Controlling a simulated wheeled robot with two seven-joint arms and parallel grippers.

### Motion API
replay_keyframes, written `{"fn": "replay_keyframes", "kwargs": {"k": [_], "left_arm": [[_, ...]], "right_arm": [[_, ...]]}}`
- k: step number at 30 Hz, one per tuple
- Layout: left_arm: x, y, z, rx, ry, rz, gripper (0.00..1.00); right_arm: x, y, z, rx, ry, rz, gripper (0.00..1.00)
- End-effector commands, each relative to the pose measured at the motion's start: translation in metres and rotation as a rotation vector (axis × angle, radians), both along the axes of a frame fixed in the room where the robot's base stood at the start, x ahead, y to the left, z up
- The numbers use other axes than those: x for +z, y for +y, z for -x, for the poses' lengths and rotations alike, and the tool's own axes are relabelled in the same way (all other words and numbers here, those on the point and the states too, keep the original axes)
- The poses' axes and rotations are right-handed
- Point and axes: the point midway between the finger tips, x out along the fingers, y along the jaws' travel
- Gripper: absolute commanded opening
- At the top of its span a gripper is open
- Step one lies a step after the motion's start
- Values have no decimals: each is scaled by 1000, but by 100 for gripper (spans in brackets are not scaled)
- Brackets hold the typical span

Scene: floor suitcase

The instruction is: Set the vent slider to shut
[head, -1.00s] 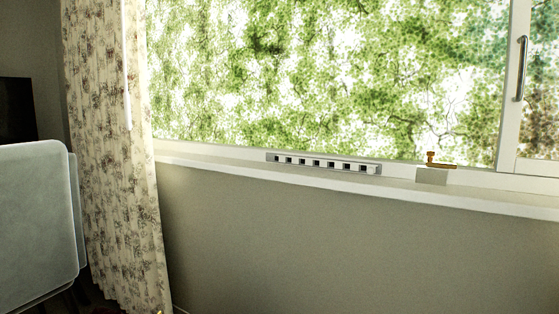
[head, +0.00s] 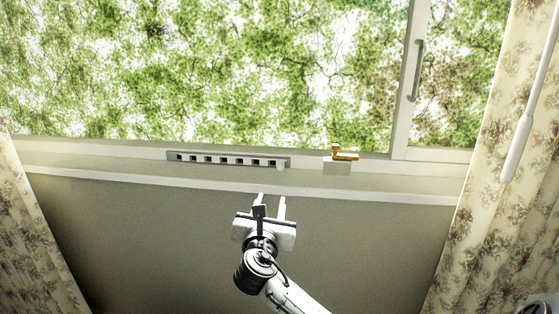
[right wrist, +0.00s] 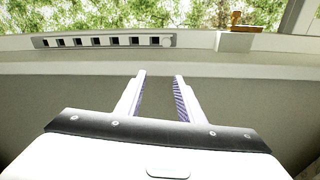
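The vent slider is a long grey strip (head: 228,160) with a row of dark square openings, on the bottom of the window frame. A small pale knob (head: 281,167) sits at its right end. In the right wrist view the strip (right wrist: 105,41) runs across the upper left, with the round knob (right wrist: 167,41) at its right end. The dark openings show uncovered. My right gripper (head: 270,198) is open and empty, in front of and below the sill, apart from the vent. It also shows in the right wrist view (right wrist: 159,76). My left gripper is not in view.
A brass window latch (head: 345,154) on a white block (head: 337,166) stands right of the vent. The white sill (head: 120,180) juts out below. Floral curtains hang at left (head: 30,230) and right (head: 480,200). A blind wand (head: 518,145) hangs at right.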

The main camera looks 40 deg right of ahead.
Motion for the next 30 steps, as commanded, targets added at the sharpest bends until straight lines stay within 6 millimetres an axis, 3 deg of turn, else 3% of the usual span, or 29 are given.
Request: {"fn": "replay_keyframes", "kwargs": {"k": [1,5,21,30], "left_arm": [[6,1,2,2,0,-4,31],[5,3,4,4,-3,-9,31],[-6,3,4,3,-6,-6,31],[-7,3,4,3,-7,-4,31]], "right_arm": [[21,-7,-2,-20,24,64,35],[37,-18,-5,-49,63,150,35],[36,-85,-58,-51,67,157,35],[37,-97,-67,-50,66,155,35]]}}
